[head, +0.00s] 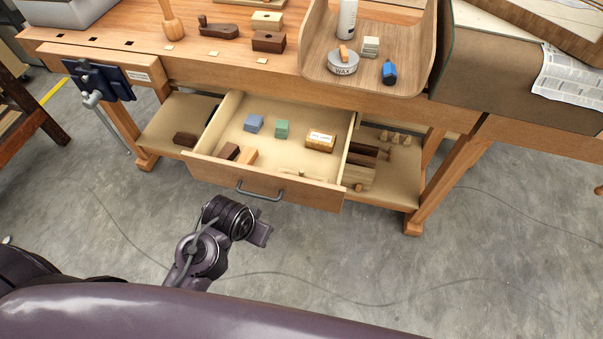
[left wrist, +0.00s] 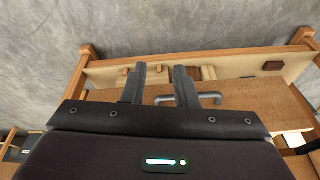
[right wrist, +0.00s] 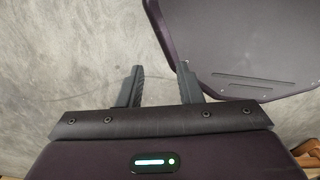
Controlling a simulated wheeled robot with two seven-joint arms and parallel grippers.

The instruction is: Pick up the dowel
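The drawer (head: 222,171) under the workbench stands pulled open. A pale, thin wooden piece (head: 303,175) lies inside near its front wall, partly hidden by that wall; it may be the dowel, but I cannot tell for sure. My left gripper (head: 262,233) is in front of and below the drawer's grey handle (head: 260,196). In the left wrist view my left gripper (left wrist: 160,78) has its fingers apart and empty, with the handle (left wrist: 186,93) beyond them. My right gripper (right wrist: 161,80) is open and empty above bare floor, in the right wrist view only.
The drawer also holds a blue block (head: 253,123), a green block (head: 281,129), a labelled box (head: 320,141) and brown blocks. A vise (head: 98,80) juts out at the left. The floor (head: 400,275) in front is clear.

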